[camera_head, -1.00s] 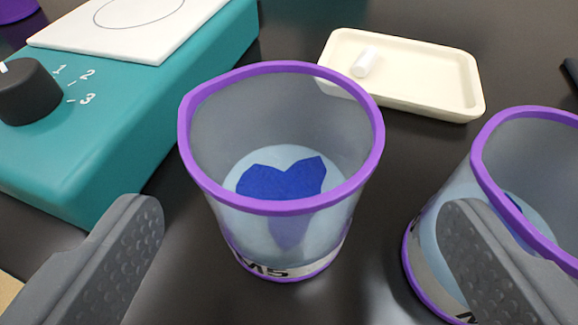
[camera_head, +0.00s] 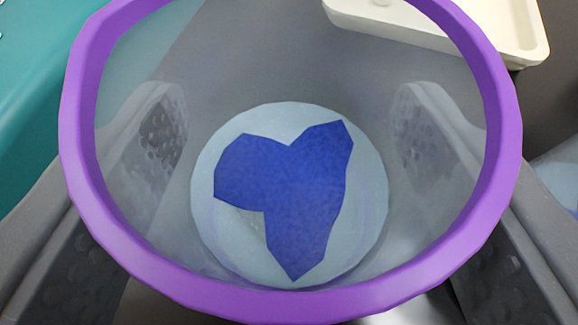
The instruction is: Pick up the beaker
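The beaker (camera_head: 92,215) is clear with a thick purple rim and fills most of the view, seen steeply from above. It stands upright. A dark blue, roughly heart-shaped patch (camera_head: 285,190) shows at its pale round bottom. My gripper (camera_head: 290,110) straddles the beaker, with one grey finger on the left and one on the right. Both fingertips show through the clear wall, outside the beaker. The fingers are apart and their textured pads face inward. I cannot tell whether either pad touches the wall. The label seen before is hidden.
The teal device (camera_head: 30,110) is close on the left. A cream tray (camera_head: 515,30) lies at the top right. Part of a second beaker (camera_head: 562,170) shows at the right edge, close outside my right finger. The dark table shows between them.

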